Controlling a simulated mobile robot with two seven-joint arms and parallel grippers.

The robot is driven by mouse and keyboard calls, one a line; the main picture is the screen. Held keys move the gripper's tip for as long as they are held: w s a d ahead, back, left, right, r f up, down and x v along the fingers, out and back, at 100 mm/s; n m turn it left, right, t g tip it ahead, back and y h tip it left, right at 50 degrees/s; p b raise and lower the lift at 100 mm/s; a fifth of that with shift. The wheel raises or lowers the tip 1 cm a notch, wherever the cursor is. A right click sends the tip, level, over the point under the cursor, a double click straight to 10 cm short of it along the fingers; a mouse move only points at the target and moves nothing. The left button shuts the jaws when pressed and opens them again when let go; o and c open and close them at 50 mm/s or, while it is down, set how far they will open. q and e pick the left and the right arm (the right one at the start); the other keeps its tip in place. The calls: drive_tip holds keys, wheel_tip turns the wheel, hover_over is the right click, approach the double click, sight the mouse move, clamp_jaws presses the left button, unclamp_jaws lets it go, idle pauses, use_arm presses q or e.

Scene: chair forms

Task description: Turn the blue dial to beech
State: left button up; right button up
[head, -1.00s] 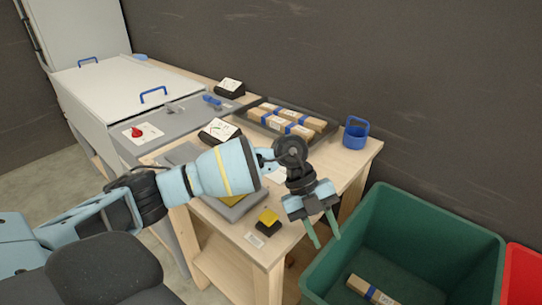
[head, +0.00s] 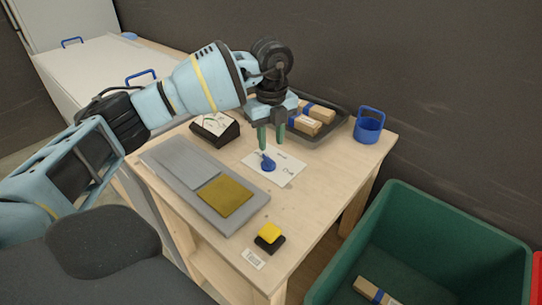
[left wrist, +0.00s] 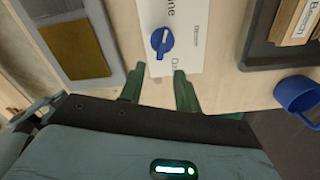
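The blue dial (head: 267,162) sits on a white card (head: 287,172) on the wooden table. It also shows in the left wrist view (left wrist: 161,41), with a white mark on its raised handle. Words are printed around it on the card; I cannot read them all surely, nor tell which one the mark points to. My left gripper (head: 271,142) points down just behind the dial, its two green fingers apart and empty. In the left wrist view its fingertips (left wrist: 158,84) are just below the dial, not around it. My right gripper is not in view.
A grey board with an ochre square (head: 227,197) and a yellow button on a black base (head: 270,235) lie in front. A dark tray (head: 340,124) of wrapped wood pieces and a blue cup (head: 369,125) stand behind. A green bin (head: 430,225) is at right.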

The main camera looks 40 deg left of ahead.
sight(271, 161)
use_arm(q)
wheel_tip(271, 161, down, 6)
drive_tip(key=shift+f, duration=0.25)
drive_tip(key=shift+c, duration=0.4)
clamp_jaws()
